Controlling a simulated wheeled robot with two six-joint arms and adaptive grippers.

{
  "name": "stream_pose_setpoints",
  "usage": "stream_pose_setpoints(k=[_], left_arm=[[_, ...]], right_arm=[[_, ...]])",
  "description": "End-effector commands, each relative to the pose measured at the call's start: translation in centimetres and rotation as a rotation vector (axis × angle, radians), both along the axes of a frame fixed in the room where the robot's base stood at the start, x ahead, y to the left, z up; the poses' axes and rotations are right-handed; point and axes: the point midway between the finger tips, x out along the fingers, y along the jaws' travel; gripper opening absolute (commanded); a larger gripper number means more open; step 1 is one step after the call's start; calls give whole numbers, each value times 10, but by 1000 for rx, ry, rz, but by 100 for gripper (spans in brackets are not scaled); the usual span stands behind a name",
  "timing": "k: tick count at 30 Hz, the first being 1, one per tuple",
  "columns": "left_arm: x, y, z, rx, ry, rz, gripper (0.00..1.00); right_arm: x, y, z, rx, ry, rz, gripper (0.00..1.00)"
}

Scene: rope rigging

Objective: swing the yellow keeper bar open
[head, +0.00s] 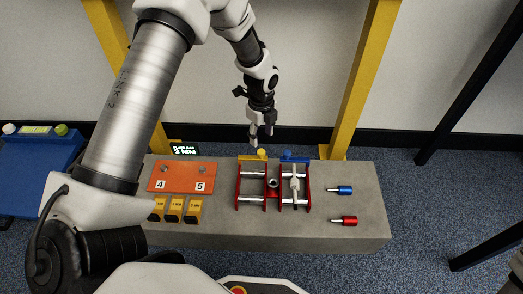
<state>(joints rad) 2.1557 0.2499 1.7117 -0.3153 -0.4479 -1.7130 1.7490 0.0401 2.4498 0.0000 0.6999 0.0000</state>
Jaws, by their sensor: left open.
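The yellow keeper bar (250,157) lies along the back edge of the red frame's left bay, with a rounded yellow knob near its right end. The red frame (238,186) stands on the grey bench and has silver crossbars. My left gripper (261,137) hangs above and just behind the yellow bar, fingers pointing down. It is open and empty, and appears apart from the bar. A blue keeper bar (295,158) lies at the back of the right bay. My right gripper is not in view.
The grey bench (300,227) also holds an orange plate (182,172), several yellow blocks (175,210), a blue-handled pin (344,190) and a red-handled pin (349,221). Yellow posts (362,85) rise behind it.

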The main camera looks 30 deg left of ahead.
Motion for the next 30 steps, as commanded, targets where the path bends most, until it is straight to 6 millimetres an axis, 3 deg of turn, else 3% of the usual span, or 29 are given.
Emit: stream_pose_setpoints(k=[5, 13, 23, 27, 30], left_arm=[[2, 2, -16, 3, 2, -21, 53], [1, 1, -69, 3, 2, -19, 53], [1, 1, -76, 2, 1, -17, 53], [1, 1, -76, 2, 1, -17, 4], [1, 1, -76, 2, 1, -17, 0]], right_arm=[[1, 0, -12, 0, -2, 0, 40], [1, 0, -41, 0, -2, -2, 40], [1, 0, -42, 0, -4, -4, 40], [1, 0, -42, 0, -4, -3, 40], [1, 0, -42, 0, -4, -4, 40]])
